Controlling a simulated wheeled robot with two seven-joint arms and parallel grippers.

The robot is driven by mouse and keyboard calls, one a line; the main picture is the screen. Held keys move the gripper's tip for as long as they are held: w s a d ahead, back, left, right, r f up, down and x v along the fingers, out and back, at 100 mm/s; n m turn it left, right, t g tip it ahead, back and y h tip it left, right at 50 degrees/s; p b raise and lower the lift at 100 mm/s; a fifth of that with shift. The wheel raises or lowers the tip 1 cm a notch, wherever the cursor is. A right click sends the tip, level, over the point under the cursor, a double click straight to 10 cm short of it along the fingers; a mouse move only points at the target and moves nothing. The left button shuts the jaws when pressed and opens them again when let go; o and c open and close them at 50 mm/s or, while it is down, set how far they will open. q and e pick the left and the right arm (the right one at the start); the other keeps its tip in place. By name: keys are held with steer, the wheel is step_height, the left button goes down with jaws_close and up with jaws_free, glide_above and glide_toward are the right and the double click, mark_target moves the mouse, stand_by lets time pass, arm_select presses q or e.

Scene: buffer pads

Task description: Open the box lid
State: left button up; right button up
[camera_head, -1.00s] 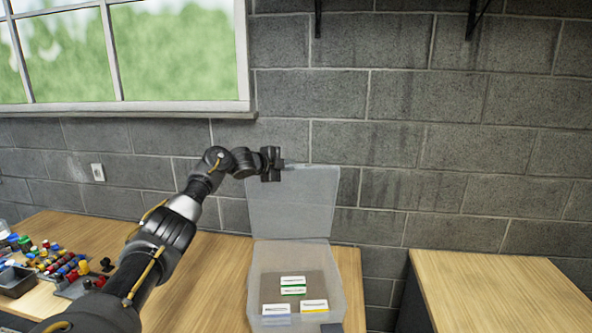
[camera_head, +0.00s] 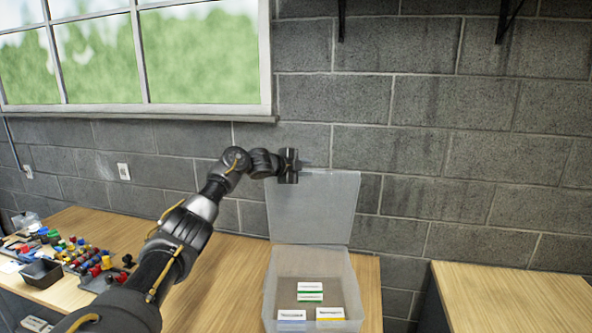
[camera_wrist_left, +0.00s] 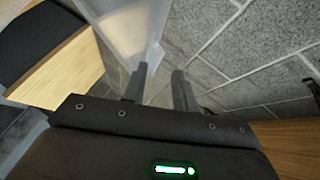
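A translucent box (camera_head: 271,293) stands on the wooden table with its translucent lid (camera_head: 312,215) raised, standing nearly upright at the back. Small white cards or cartons (camera_head: 310,287) with green, blue and yellow edges lie inside. My left gripper (camera_head: 303,165) is at the lid's upper left corner, pointing right. In the left wrist view its two fingers (camera_wrist_left: 160,88) are apart with a gap between them. The lid (camera_wrist_left: 125,28) shows there just beyond the left finger; I cannot tell if they touch. My right gripper is out of view.
A grey block wall (camera_head: 440,150) stands close behind the lid. A second wooden table (camera_head: 510,295) is at the right, past a gap. Colourful small parts (camera_head: 95,262) and a dark tray (camera_head: 42,273) lie at the left.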

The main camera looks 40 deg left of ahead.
arm_select(q)
steer(key=b+v, duration=0.4)
steer(key=v, duration=0.6)
steer(key=shift+b, duration=0.3)
steer(key=shift+a, duration=0.1)
steer(key=shift+w+f, duration=0.1)
steer(key=shift+f, duration=0.05)
